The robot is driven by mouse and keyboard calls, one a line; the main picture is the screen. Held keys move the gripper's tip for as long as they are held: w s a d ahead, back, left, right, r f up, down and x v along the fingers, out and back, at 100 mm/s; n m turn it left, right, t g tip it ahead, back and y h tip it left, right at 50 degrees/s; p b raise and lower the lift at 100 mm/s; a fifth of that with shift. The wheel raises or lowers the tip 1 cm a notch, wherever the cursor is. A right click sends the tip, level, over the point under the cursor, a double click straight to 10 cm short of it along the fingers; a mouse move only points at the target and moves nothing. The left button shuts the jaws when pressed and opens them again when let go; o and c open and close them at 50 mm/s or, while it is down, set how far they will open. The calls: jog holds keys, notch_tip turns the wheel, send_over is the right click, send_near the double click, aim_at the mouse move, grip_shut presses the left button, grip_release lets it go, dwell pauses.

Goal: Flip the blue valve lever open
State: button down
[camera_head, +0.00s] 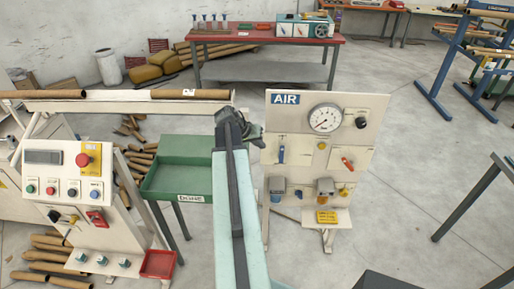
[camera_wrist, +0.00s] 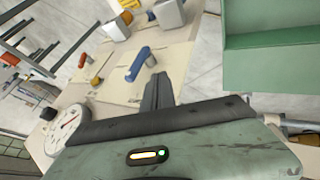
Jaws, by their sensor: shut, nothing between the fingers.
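The blue valve lever (camera_head: 281,154) is on the cream AIR panel (camera_head: 365,112), below and left of the round gauge, and it points roughly down in the head view. In the wrist view the blue lever (camera_wrist: 138,64) lies tilted on the panel face, just left of my fingertips. My gripper (camera_head: 257,136) is at the left side of the panel, to the left of the lever. In the wrist view my gripper (camera_wrist: 158,88) shows dark fingers together and empty. A gap to the lever shows there; its depth I cannot tell.
A red lever (camera_head: 347,163) is to the right on the same panel, with the gauge (camera_head: 325,118) above. Filter units (camera_head: 325,188) are below. A green bin (camera_head: 180,168) stands left of my arm, beyond it a control console (camera_head: 75,175).

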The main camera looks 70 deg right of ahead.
aim_at(282, 154)
jog(key=s+d+f+b, duration=0.1)
jog(key=s+d+f, duration=0.1)
jog(key=s+d, duration=0.1)
jog(key=shift+s+f, duration=0.25)
jog(key=shift+s, duration=0.65)
